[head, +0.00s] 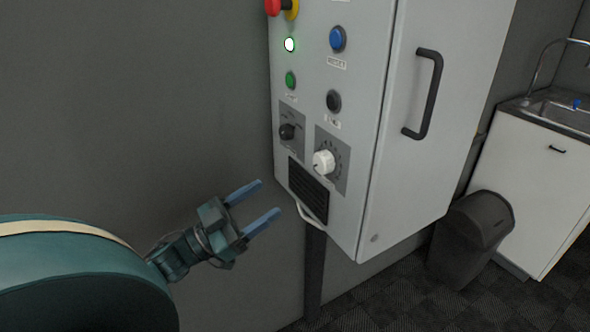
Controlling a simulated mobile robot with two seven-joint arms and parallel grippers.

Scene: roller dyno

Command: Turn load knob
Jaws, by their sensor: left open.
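A white knob (323,162) with a ring of dial marks sits low on the front of a grey control cabinet (372,190). A black knob (287,132) on its own plate is to its upper left. I cannot read the labels, so I cannot tell for certain which one is the load knob. My left gripper (262,208) is open and empty, to the lower left of the white knob and apart from the cabinet. Its two blue fingers point toward the cabinet. My right gripper is not in view.
Above the knobs are a blue button (338,39), a black button (333,101), a green button (291,80), a lit white lamp (290,44) and a red stop button (273,7). A vent (308,190) is below. A bin (470,238) and sink unit (540,170) stand right.

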